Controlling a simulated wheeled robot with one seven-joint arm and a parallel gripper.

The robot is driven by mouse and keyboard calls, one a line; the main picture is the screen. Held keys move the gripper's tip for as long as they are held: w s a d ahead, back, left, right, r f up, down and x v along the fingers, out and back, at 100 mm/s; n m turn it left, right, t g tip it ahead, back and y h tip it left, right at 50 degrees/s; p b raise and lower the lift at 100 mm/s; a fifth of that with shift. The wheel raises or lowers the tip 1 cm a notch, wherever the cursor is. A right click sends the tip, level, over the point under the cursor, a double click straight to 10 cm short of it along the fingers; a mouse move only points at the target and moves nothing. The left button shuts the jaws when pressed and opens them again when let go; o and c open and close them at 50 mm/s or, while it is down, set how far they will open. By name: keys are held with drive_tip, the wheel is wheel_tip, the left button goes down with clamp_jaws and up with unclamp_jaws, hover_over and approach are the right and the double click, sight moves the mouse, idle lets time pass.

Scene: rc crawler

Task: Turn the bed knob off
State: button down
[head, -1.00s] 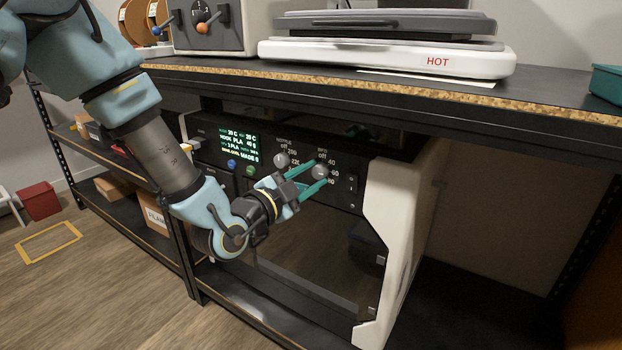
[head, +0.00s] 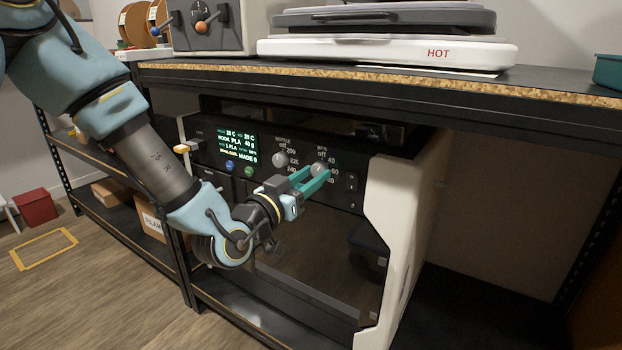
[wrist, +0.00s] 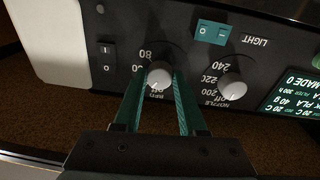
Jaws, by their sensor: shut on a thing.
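The bed knob (head: 319,169) is the right-hand round grey knob on the printer's black front panel, under a small label with "off" above it. It also shows in the wrist view (wrist: 160,75), which sees the panel upside down. My gripper (head: 312,181) has its two teal fingers on either side of this knob, shut on it; in the wrist view the fingers (wrist: 160,90) flank it. The fingers and small print partly hide the dial marks, and I cannot tell exactly where the knob points. The nozzle knob (head: 279,159) is just left, outside the fingers.
A lit display (head: 239,147) and blue and green buttons are left of the knobs. A power rocker switch (head: 351,182) is close on the right. A teal light switch (wrist: 214,33) shows in the wrist view. The bench top (head: 400,85) overhangs the printer.

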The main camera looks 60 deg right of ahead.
drive_tip(key=n, duration=0.6)
drive_tip(key=shift+s+n+t, duration=0.1)
drive_tip(key=shift+n+t, duration=0.2)
idle(0.4)
drive_tip(key=shift+c, duration=2.3)
unclamp_jaws()
drive_tip(key=a+f+p, duration=0.1)
drive_tip(key=a, duration=0.9)
drive_tip(key=shift+a+p, duration=0.3)
drive_tip(key=shift+a, duration=0.1)
